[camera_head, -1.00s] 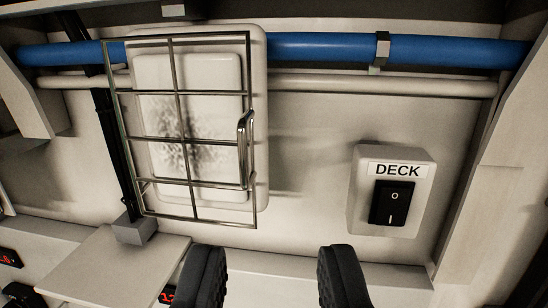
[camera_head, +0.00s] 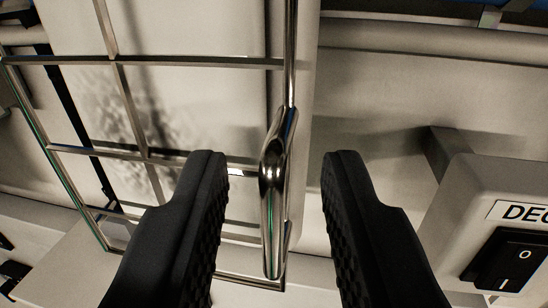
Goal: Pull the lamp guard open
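The lamp guard (camera_head: 190,62) is a metal wire grid that stands in front of a pale lamp panel with a dark speckled smudge. It appears closed over the lamp. Its shiny upright handle (camera_head: 272,190) is on the guard's right edge. My gripper (camera_head: 284,165) is open, with one black finger on the left of the handle and one on the right. Clear gaps show between the handle and both fingers, so I see no contact. The fingers hide part of the guard's lower bars.
A white switch box (camera_head: 470,195) labelled DECK, with a black rocker switch (camera_head: 510,262), stands close to the right of my right finger. A pale pipe (camera_head: 420,50) runs along the wall above. A flat pale ledge (camera_head: 60,265) lies at lower left.

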